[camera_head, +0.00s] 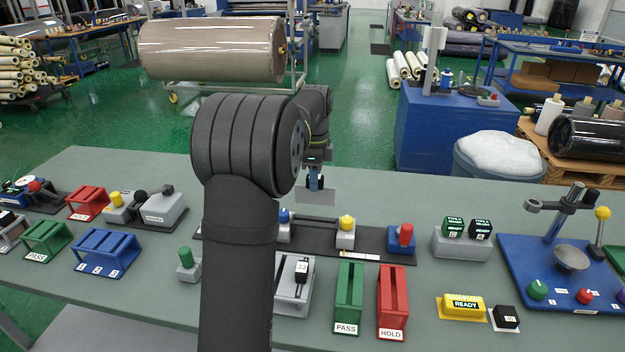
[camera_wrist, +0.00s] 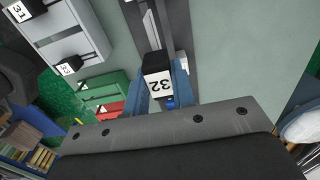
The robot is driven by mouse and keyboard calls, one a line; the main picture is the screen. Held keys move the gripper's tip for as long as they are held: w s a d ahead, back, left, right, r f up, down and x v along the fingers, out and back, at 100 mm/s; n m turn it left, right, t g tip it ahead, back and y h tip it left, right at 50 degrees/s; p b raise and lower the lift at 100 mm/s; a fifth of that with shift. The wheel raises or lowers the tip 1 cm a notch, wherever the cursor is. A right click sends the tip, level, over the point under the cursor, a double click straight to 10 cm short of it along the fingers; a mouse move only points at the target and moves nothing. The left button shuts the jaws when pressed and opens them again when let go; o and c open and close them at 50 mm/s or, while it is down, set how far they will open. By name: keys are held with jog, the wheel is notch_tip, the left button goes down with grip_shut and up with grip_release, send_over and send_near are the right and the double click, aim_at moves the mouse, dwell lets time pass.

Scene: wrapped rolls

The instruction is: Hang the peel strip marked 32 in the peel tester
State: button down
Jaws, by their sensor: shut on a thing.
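My gripper (camera_head: 315,183) is shut on the black tag block of the peel strip marked 32 (camera_wrist: 157,82). Its blue fingers lie on both sides of the block in the wrist view. In the head view a pale, thin sheet (camera_head: 316,198) shows just below the gripper, above the back of the bench. The long dark base with blue, yellow and red knobs (camera_head: 372,238), which looks like the peel tester, lies in front of the gripper. My arm hides part of its left side. Its rail also shows beyond the block in the wrist view (camera_wrist: 158,25).
A grey rack (camera_head: 290,290) with black tags stands in front; the wrist view shows tags 31 (camera_wrist: 20,12) and 33 (camera_wrist: 68,64). Green PASS (camera_head: 348,297) and red HOLD (camera_head: 392,300) holders stand beside it. A blue-based stand (camera_head: 560,275) is at right. The back bench strip is clear.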

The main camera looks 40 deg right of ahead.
aim_at(315, 193)
jog(key=shift+f, duration=2.55)
jog(key=shift+f, duration=3.25)
jog(key=c, duration=1.1)
grip_release()
jog(key=shift+r, duration=0.1)
